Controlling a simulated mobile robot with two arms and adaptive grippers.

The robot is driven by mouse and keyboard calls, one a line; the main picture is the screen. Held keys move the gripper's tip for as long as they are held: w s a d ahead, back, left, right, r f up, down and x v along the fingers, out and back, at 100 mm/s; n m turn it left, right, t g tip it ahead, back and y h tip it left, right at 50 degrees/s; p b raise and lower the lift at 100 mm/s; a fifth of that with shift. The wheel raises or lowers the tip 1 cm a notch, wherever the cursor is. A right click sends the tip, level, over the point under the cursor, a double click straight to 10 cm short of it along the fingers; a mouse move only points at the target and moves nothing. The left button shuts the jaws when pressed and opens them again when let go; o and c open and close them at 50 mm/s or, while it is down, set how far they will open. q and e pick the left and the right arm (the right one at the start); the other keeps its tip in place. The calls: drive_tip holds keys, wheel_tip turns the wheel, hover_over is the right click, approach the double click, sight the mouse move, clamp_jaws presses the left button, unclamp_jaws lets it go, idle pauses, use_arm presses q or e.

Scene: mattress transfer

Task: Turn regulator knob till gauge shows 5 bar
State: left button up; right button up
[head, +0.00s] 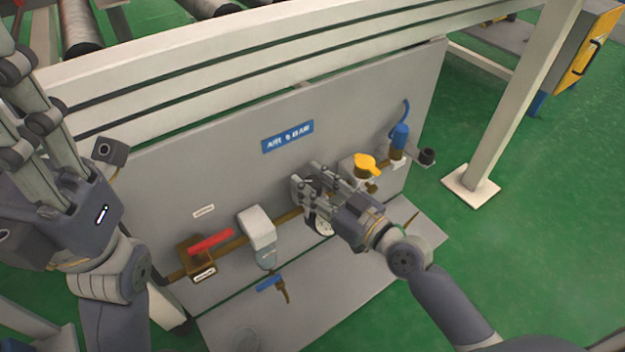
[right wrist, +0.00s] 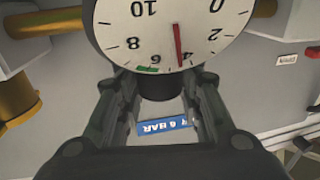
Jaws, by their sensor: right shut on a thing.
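My right gripper (head: 305,187) is at the regulator on the grey panel. In the right wrist view its two fingers (right wrist: 160,100) close on both sides of the dark round regulator knob (right wrist: 160,86). The round white gauge (right wrist: 165,30) appears upside down there. Its red needle points just beside the 4, on the side toward the 6. A green mark sits near the 6. In the head view the gauge (head: 325,224) is partly hidden by the gripper, and the knob is hidden. My left gripper (head: 22,85) is raised at the left edge, away from the panel; its tips are partly cut off.
The grey panel (head: 225,160) carries a blue sign (head: 287,136), a red lever (head: 210,241), a filter unit (head: 257,228), a blue-handled valve (head: 270,284), a yellow handle (head: 366,164) and a blue fitting (head: 400,136).

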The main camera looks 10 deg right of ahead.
drive_tip(key=o, duration=0.8)
drive_tip(key=shift+s+d, duration=0.1)
drive_tip(key=v, duration=1.1)
drive_tip(key=shift+s, duration=0.4)
drive_tip(key=shift+d, duration=0.15)
